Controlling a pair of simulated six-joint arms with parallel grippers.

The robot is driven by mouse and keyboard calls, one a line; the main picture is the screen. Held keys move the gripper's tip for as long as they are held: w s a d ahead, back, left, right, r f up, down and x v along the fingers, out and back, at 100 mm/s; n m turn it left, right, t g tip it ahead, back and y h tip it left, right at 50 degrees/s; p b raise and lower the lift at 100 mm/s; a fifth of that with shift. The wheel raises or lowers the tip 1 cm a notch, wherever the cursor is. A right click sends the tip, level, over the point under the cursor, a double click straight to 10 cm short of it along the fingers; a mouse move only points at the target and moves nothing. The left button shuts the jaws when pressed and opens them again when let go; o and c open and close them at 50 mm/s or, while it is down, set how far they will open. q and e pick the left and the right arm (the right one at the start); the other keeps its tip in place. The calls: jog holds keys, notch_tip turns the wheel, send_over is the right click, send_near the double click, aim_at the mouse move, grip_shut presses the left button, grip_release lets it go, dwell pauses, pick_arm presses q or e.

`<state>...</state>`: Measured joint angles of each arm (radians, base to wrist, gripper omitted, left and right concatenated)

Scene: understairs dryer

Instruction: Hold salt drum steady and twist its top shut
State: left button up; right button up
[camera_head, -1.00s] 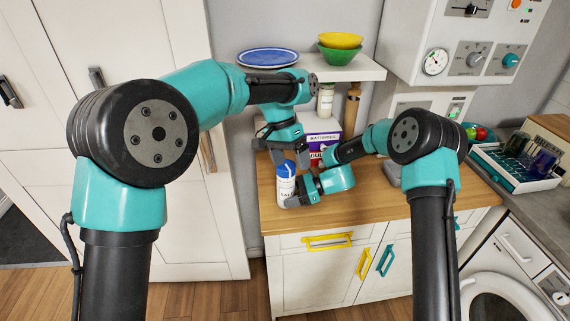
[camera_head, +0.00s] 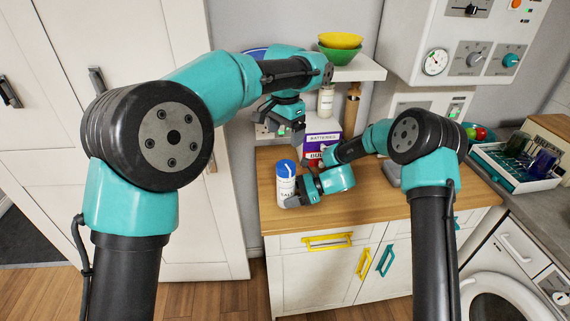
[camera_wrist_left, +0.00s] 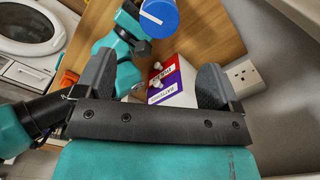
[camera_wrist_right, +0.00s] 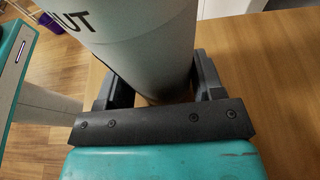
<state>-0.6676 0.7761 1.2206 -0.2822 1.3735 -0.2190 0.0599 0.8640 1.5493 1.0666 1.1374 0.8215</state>
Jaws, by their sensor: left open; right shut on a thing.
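The salt drum (camera_head: 285,187) stands upright on the wooden counter, white with a blue top (camera_head: 286,168). My right gripper (camera_head: 293,201) is shut on the drum's lower body. In the right wrist view the drum's white wall (camera_wrist_right: 150,40) sits between the fingers. My left gripper (camera_head: 280,134) is open and empty, above and behind the drum, apart from it. In the left wrist view the blue top (camera_wrist_left: 159,17) is at the upper edge, beyond the open fingers. A white line crosses the top; whether it is shut cannot be told.
Battery and bulb boxes (camera_head: 321,143) stand behind the drum, below the left gripper. A shelf (camera_head: 361,70) with bowls and a blue plate is above. A wooden bottle-shaped item (camera_head: 352,105) stands at the back. The counter's front (camera_head: 350,218) is clear.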

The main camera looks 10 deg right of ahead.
aim_at(286, 166)
pick_arm(q)
notch_tip(286, 166, down, 11)
jog(key=shift+f, duration=0.1)
dwell(0.4)
jog(key=c, duration=0.9)
jog(key=shift+c, duration=0.2)
jog(key=shift+n, duration=0.5)
jog(key=n, duration=0.3)
jog(key=shift+s+d+n, duration=0.1)
jog(key=shift+d+n, duration=0.05)
jog(key=shift+n, duration=2.35)
